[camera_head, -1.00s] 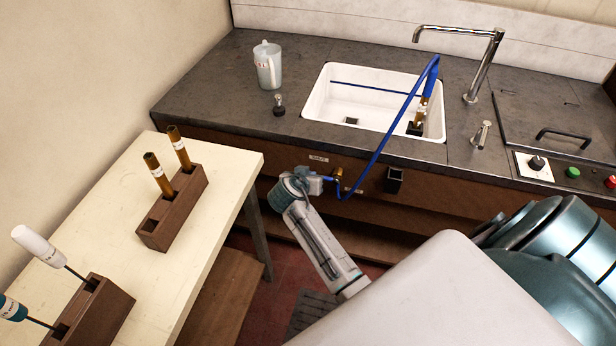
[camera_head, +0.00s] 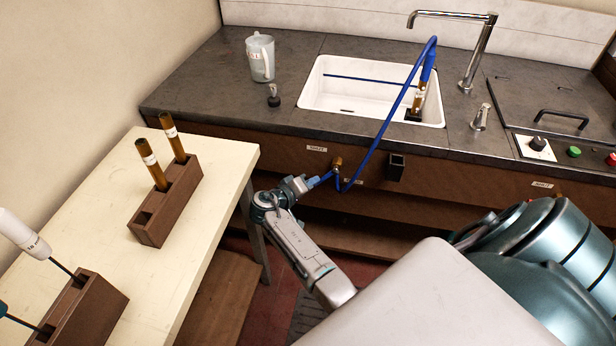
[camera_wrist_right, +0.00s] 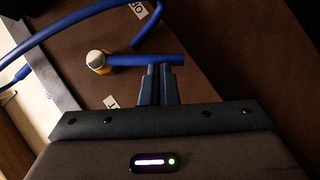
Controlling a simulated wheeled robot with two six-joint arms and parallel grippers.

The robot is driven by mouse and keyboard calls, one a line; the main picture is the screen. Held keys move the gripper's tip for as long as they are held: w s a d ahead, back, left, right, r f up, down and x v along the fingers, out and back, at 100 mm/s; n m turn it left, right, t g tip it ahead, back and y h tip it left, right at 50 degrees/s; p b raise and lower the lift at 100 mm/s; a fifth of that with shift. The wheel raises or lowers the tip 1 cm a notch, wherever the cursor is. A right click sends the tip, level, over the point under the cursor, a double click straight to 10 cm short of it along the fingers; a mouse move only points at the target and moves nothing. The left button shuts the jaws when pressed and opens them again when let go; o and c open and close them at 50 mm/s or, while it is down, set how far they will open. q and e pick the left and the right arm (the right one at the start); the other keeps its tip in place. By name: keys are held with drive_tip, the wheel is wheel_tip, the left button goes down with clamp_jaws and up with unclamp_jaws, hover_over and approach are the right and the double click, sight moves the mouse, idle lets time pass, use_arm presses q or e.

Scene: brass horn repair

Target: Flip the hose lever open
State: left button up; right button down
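The blue hose lever (camera_wrist_right: 145,60) is a straight bar extending right from a brass valve (camera_wrist_right: 99,62) in the right wrist view. In the head view the brass valve (camera_head: 337,163) is on the brown cabinet front below the sink. My right gripper (camera_head: 311,183) is just left of and below the valve. In the wrist view its dark fingers (camera_wrist_right: 161,72) are together, with their tips at the lever's near edge toward its free end. I cannot tell whether they touch the lever. My left gripper is not in view.
The blue hose (camera_head: 382,130) loops from the valve area over the counter to a brass tube (camera_head: 419,99) in the white sink (camera_head: 312,92). A black holder (camera_head: 396,167) is right of the valve. A cream table (camera_head: 222,165) with wooden racks is left of my arm.

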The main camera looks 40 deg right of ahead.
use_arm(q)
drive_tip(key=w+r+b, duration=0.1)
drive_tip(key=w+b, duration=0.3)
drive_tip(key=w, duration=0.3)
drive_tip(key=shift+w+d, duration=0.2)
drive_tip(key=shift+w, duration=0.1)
use_arm(e)
drive_tip(key=shift+s+d+f+n+g+h, duration=0.1)
drive_tip(key=shift+s+d+f+n+h, duration=0.35)
drive_tip(key=shift+n+h, duration=0.3)
drive_tip(key=shift+s+d+f+n+g+h, duration=0.1)
drive_tip(key=shift+s+d+f+n+h, duration=0.35)
drive_tip(key=shift+n, duration=0.55)
drive_tip(key=shift+s+d+f+n+g+h, duration=0.1)
drive_tip(key=shift+s+d+f+n+h, duration=0.25)
drive_tip(key=shift+s+f+n+h, duration=0.35)
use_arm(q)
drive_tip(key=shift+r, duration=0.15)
use_arm(e)
drive_tip(key=shift+w+r, duration=0.15)
drive_tip(key=shift+w, duration=0.05)
